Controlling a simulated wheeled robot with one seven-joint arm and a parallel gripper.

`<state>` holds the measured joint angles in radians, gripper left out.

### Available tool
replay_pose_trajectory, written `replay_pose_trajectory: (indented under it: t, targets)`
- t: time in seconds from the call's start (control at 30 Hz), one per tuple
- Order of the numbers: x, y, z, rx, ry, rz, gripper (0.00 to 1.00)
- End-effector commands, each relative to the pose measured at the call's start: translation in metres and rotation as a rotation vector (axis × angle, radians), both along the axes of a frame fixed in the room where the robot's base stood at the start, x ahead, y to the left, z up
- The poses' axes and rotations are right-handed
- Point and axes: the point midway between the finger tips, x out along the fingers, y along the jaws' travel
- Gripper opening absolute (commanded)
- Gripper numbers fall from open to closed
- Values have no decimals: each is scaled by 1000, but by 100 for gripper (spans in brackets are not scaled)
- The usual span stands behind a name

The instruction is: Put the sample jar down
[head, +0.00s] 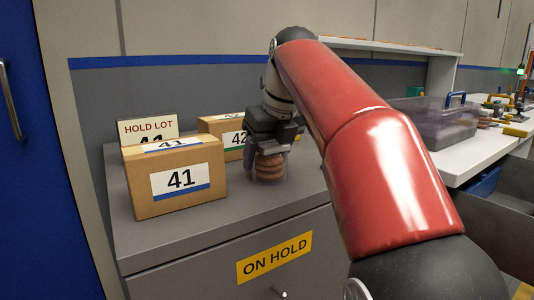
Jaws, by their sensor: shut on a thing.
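The sample jar (270,167) is a small clear container with stacked brown biscuits inside. It is upright, close to the top of a grey cabinet (240,200). My gripper (271,150) comes down over it from above and is shut on it. I cannot tell whether the jar's base touches the cabinet top. The gripper hides the upper part of the jar.
A box marked 41 (158,202) stands left of the jar. A box marked 42 (212,125) stands behind it, near a HOLD LOT sign (147,128). My red arm covers the right side. Bare cabinet top lies in front of the jar.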

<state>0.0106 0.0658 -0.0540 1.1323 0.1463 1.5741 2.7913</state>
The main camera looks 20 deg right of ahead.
Motion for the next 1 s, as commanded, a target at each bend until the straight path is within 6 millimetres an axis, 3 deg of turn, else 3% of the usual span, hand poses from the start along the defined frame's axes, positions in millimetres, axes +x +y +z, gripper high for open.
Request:
replay_pose_trajectory:
  t: [0.03,0.07,0.27,0.57,1.0]
  targets:
    - [0,0,-2,0,-1,0,40]
    - [0,0,-1,0,-1,0,65]
    - [0,0,-1,0,0,0,89]
    - [-1,0,2,0,0,0,89]
    - [-24,-8,64,-1,-1,0,89]
